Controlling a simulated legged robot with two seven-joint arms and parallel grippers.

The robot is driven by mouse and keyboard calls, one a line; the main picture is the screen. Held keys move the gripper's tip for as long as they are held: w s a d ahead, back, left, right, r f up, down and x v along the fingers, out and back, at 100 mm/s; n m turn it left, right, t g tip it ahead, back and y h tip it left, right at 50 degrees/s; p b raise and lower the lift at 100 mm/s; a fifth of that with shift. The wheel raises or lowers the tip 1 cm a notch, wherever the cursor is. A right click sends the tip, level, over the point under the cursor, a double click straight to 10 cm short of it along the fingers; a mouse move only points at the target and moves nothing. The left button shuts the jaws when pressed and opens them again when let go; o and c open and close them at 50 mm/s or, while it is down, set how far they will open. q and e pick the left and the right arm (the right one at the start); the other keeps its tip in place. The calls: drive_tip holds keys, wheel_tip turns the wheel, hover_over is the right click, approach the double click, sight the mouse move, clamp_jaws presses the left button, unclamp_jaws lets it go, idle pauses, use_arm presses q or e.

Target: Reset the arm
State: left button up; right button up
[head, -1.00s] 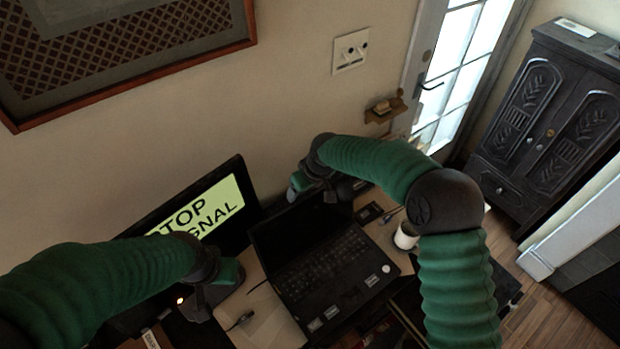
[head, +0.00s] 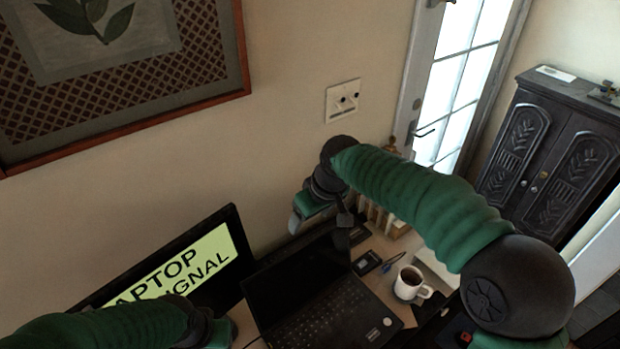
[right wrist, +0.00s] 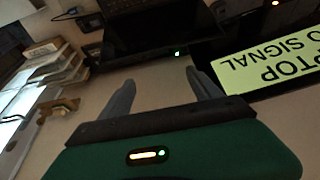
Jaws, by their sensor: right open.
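My right arm, sleeved in green, reaches in from the lower right in the head view. Its gripper (head: 322,212) hangs in the air near the wall, above the back of the desk and the laptop (head: 325,315). In the right wrist view its two grey fingers (right wrist: 158,92) are apart with nothing between them. My left arm comes in at the lower left in front of the monitor (head: 215,255). My left gripper (head: 218,332) is partly cut off at the bottom edge, and its jaws cannot be made out.
A white mug (head: 411,286) of dark liquid stands right of the laptop. A phone-like black item (head: 367,262) lies behind it. Papers or books (right wrist: 60,65) stand at the desk's back. A wall socket (head: 342,99), glass door (head: 462,75) and dark cabinet (head: 550,150) are beyond.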

drive_tip(key=s+d+f+m+h+b, duration=0.1)
drive_tip(key=s+d+f+m+b, duration=0.1)
drive_tip(key=s+d+f, duration=0.6)
drive_tip(key=s+d+f+m+h+b, duration=0.1)
drive_tip(key=s+d+f+m+b, duration=0.1)
drive_tip(key=s+d+f+m, duration=0.3)
drive_tip(key=s+d+f, duration=0.2)
drive_tip(key=s+d, duration=0.1)
drive_tip(key=s, duration=0.2)
drive_tip(key=s+d+f, duration=0.1)
drive_tip(key=s+d, duration=0.2)
drive_tip(key=s, duration=0.2)
drive_tip(key=shift+s+f+g+h, duration=0.3)
drive_tip(key=shift+f+g, duration=0.1)
drive_tip(key=shift+s, duration=0.1)
drive_tip(key=shift+d, duration=0.1)
